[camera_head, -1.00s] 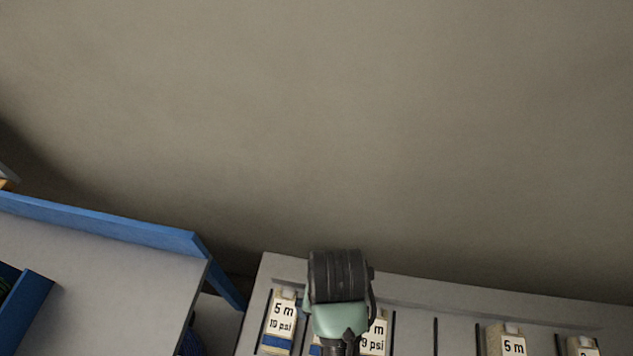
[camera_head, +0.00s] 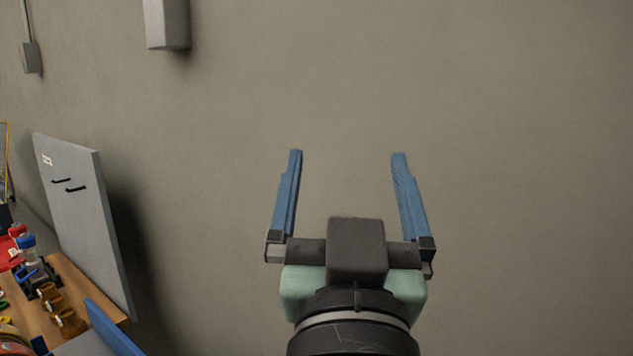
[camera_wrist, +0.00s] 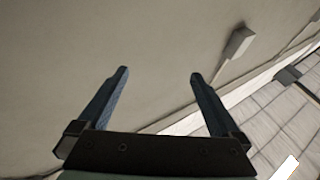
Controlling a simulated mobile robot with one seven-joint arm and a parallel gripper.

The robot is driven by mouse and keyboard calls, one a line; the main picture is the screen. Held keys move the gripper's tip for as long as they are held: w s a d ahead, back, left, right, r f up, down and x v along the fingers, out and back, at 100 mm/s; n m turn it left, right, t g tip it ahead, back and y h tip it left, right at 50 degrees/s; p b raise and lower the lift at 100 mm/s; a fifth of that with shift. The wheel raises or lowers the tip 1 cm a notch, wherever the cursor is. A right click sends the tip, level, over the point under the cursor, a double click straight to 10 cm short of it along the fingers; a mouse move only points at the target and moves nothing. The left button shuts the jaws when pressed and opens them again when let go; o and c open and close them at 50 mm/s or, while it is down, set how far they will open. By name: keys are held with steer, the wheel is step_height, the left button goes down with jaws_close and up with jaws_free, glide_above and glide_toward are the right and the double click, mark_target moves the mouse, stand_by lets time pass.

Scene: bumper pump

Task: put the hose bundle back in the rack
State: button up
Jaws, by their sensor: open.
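My gripper (camera_head: 346,158) is open and empty, with its two blue fingers spread apart in front of a bare wall in the head view. The wrist view also shows my gripper (camera_wrist: 157,75) with nothing between the fingers. I cannot make out the hose bundle or the rack in either current view.
A grey panel (camera_head: 80,210) with black handles stands at the left by a wooden surface (camera_head: 75,275) holding jars, brown fittings and other small items. A blue edge (camera_head: 112,328) shows at the lower left. Grey boxes hang on the wall (camera_head: 480,120), otherwise clear.

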steer(key=s+a+r+n+t+y, duration=0.1)
steer(key=s+a+r+t, duration=0.1)
steer(key=s+r+t, duration=0.2)
steer(key=s+r, duration=0.3)
steer(key=r, duration=0.3)
steer(key=shift+s+a+r+t, duration=0.15)
steer(key=shift+s+a+t, duration=0.15)
steer(key=shift+s, duration=0.05)
